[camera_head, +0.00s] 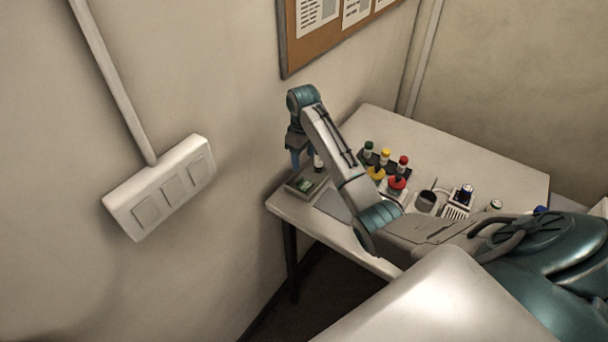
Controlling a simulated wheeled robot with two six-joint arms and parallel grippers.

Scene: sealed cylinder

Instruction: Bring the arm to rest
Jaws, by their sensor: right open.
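My right arm reaches across the table from the lower right, bent up at the elbow. Its gripper (302,159) points down over the table's left corner, above a small tray (292,188) with a green item (304,185) in it. The gripper is open, and nothing shows held between its fingers. A small pale cylinder with a dark part (318,163) stands just right of the fingers; I cannot tell whether they touch. My left gripper is not in view.
On the table (478,163) are vials with green (368,146), yellow (385,154) and red (403,160) caps in a dark rack. A dark cup (426,201) and a white device (459,205) stand to the right. The table's back right is clear. Walls adjoin it.

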